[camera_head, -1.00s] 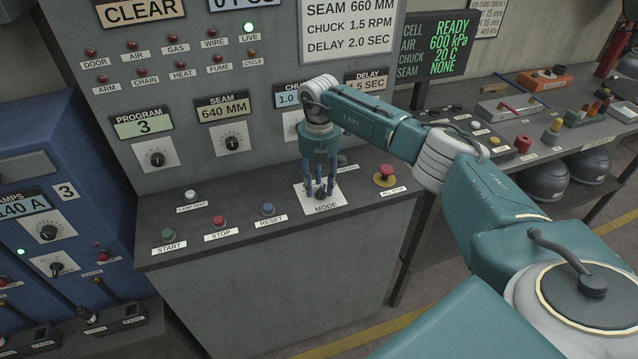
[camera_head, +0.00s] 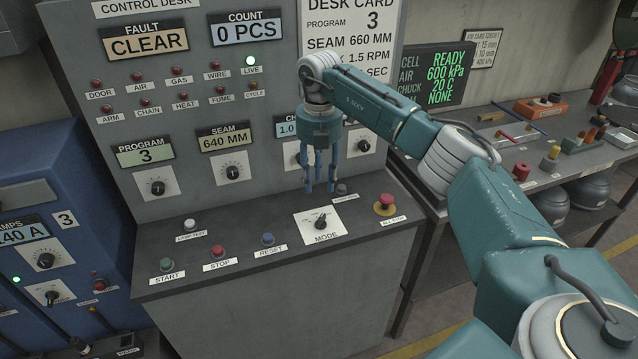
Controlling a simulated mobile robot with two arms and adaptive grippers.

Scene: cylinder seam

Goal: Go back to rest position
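My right gripper (camera_head: 320,187) points down above the control desk, with its blue fingers spread apart and nothing between them. Just below its fingertips, and apart from them, is the black MODE knob (camera_head: 320,221) on its white plate. The knob's pointer leans to the upper right. My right arm reaches in from the right side and hides part of the desk's upright panel, including the chuck and delay dials. My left gripper is not in view.
The desk top carries START (camera_head: 167,264), STOP (camera_head: 218,251) and RESET (camera_head: 268,239) buttons and a red emergency stop (camera_head: 385,202). A blue welding unit (camera_head: 60,210) stands at left. A workbench (camera_head: 530,150) with small parts is at right.

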